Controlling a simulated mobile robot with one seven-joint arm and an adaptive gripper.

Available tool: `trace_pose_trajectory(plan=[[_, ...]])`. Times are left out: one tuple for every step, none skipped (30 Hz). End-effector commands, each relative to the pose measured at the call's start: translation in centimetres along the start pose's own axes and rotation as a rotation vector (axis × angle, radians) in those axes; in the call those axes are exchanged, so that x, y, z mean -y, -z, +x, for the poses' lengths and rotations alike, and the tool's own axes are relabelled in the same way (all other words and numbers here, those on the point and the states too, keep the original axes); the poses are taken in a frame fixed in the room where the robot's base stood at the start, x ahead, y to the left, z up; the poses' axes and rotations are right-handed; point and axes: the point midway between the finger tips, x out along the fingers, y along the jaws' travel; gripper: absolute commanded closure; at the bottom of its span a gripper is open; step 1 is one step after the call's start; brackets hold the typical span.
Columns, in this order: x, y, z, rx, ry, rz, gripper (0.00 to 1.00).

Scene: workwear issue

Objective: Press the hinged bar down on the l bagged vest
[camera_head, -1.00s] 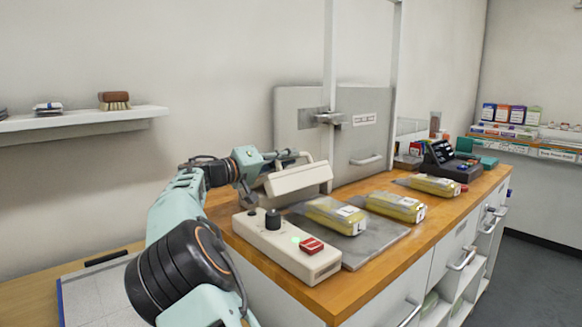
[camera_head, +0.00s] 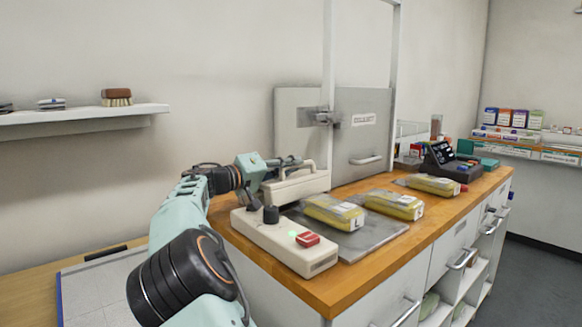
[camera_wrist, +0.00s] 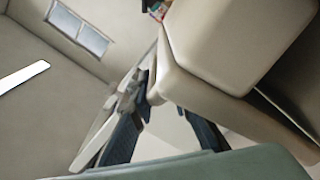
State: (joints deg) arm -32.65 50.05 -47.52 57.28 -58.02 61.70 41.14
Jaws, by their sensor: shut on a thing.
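The hinged bar (camera_head: 297,188) is a cream bar with a loop handle, low at the back of the cream sealer (camera_head: 275,240). My gripper (camera_head: 292,161) is shut on the bar's handle; in the wrist view my dark fingers (camera_wrist: 160,110) are beside the cream bar (camera_wrist: 225,50). The nearest bagged vest (camera_head: 330,210), yellow in clear film with a white label that seems to read L, lies on the grey metal plate (camera_head: 365,246) with its rear end close to the bar. Whether the bar touches the bag is hidden.
A second bagged vest (camera_head: 393,204) lies on the plate's far side, and a third (camera_head: 433,185) farther along the wooden counter (camera_head: 440,222). A grey panel (camera_head: 364,130) stands behind.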

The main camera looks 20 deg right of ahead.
Motion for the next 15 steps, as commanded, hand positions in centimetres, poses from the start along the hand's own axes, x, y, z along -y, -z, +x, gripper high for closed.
trace_pose_trajectory(plan=[[-0.42,-0.24,0.25,0.008,-0.008,-0.001,1.00],[-0.43,-0.24,0.25,0.008,-0.008,-0.001,1.00],[-0.44,-0.24,0.26,0.008,-0.009,-0.001,0.83],[-0.46,-0.24,0.26,0.008,-0.009,-0.001,0.80],[-0.46,-0.24,0.26,0.008,-0.009,-0.001,0.76],[-0.46,-0.23,0.27,0.008,-0.009,0.000,0.72],[-0.44,-0.22,0.27,0.008,-0.008,0.000,0.71],[-0.42,-0.22,0.26,0.007,-0.008,0.000,0.71],[-0.39,-0.21,0.25,0.007,-0.007,0.000,0.71],[-0.36,-0.20,0.24,0.007,-0.007,0.000,0.71],[-0.34,-0.20,0.23,0.007,-0.007,0.000,0.71],[-0.31,-0.19,0.21,0.006,-0.006,0.000,0.71],[-0.29,-0.18,0.20,0.006,-0.006,0.000,0.71],[-0.28,-0.17,0.19,0.006,-0.006,0.000,0.71],[-0.25,-0.16,0.17,0.005,-0.005,0.000,0.71]])
